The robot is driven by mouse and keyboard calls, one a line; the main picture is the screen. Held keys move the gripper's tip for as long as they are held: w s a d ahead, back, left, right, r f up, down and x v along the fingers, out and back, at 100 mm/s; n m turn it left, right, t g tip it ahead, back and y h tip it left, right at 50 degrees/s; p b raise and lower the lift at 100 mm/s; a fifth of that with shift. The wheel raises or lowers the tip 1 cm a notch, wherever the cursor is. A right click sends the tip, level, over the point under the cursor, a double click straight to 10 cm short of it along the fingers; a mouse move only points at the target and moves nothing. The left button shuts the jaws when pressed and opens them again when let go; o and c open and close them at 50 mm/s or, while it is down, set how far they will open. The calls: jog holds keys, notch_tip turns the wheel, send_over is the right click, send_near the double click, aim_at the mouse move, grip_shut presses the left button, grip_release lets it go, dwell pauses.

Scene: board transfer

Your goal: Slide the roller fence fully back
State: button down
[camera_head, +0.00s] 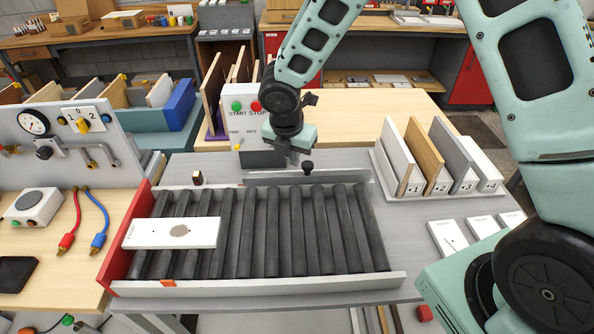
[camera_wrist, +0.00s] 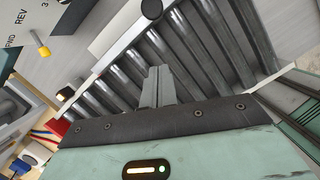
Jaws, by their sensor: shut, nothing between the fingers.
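The roller fence (camera_head: 265,179) is a low grey metal strip along the back edge of the dark rollers (camera_head: 270,235). A black knob (camera_head: 308,167) stands by it, near its middle. My gripper (camera_head: 292,162) is over the back edge of the rollers, just left of the knob. In the wrist view, my gripper's fingers (camera_wrist: 157,84) are together and empty, over the rollers (camera_wrist: 195,50). A black knob (camera_wrist: 151,10) shows at the top of that view, apart from the fingertips. My arm hides part of the control box behind the fence.
A white board (camera_head: 165,233) with a brown round mark lies on the left rollers. The control box (camera_head: 240,110) stands close behind the fence. A rack of upright boards (camera_head: 420,192) is at right. A red end plate (camera_head: 125,240) and a front rail (camera_head: 260,285) border the rollers.

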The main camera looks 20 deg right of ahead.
jog(key=shift+v, duration=1.2)
jog(key=s+a+m+y+b, duration=0.1)
jog(key=s+m+b, duration=0.2)
jog(key=s+m, duration=0.3)
jog(key=s+a+r+m+g+b, duration=0.1)
jog(key=s+m, duration=0.5)
jog(key=s, duration=0.7)
jog(key=s+a+r+m+g+y+b, duration=0.1)
jog(key=s+a+m+b, duration=0.2)
jog(key=s+m+b, duration=0.2)
jog(key=s+m, duration=0.2)
jog(key=s, duration=0.2)
jog(key=shift+s+y, duration=0.2)
jog(key=shift+y, duration=0.1)
